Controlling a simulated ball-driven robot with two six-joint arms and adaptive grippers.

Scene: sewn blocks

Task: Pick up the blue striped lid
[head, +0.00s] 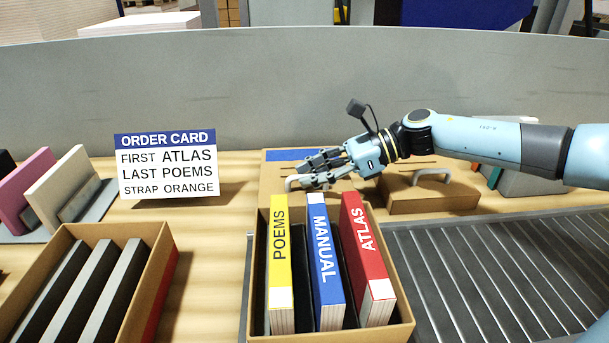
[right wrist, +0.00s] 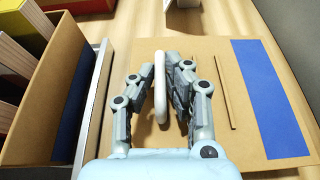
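The blue striped lid (head: 273,176) is a flat cardboard panel lying behind the book box, its blue stripe along the far edge. It also shows in the right wrist view (right wrist: 228,125), with a pale bar handle (right wrist: 160,92) and a thin slot. My right gripper (head: 312,173) is over the lid, partly hiding it. In the right wrist view its fingers (right wrist: 159,75) are open on either side of the handle, with a gap visible at the left finger. The lid lies flat. My left gripper is not in view.
A box (head: 257,300) holds the POEMS, MANUAL and ATLAS books in front of the lid. A second cardboard lid (head: 440,198) with a handle lies to the right, behind a roller conveyor (head: 490,265). An order card (head: 167,165) and another box (head: 158,250) stand left.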

